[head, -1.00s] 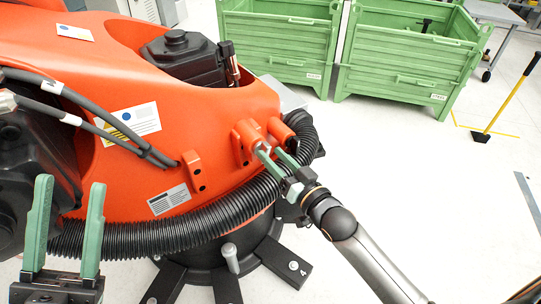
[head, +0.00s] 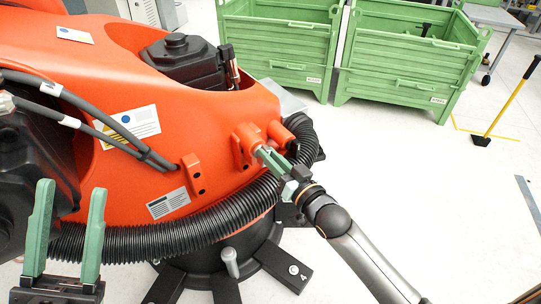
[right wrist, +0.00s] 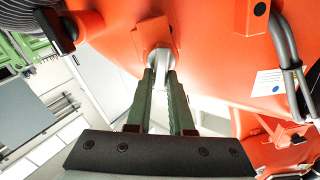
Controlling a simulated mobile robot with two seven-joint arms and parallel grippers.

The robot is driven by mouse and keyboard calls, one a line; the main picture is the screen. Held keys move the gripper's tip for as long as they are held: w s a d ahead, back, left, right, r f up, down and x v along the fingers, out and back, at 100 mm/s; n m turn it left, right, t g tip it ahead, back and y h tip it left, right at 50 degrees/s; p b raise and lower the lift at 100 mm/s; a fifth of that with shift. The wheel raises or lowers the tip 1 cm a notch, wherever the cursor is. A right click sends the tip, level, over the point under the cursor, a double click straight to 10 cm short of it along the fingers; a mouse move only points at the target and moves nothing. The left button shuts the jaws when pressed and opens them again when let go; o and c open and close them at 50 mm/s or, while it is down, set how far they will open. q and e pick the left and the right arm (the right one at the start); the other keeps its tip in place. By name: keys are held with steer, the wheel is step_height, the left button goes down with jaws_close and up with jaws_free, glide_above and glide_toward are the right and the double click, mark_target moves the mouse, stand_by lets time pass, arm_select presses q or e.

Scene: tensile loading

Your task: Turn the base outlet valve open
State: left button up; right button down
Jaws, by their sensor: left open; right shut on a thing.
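The base outlet valve shows as a small pale metal fitting (right wrist: 159,58) on the orange robot base (head: 225,120). In the right wrist view it sticks out of the orange housing between my green fingertips. My right gripper (head: 264,153) reaches in from the lower right and is shut on this fitting. In the head view the fingers cover most of it, so its turned angle cannot be told. My left gripper (head: 71,188) is open and empty at the lower left, fingers pointing up, in front of the orange base.
A black corrugated hose (head: 180,238) curves around the base just below the valve. Black cables (head: 85,115) run along the orange body at the left.

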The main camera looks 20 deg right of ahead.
stand_by(0.3)
steer(key=shift+a+n+p, duration=0.1)
steer(key=shift+n+p, duration=0.5)
steer(key=shift+p, duration=0.2)
steer(key=c, duration=0.8)
jaws_free()
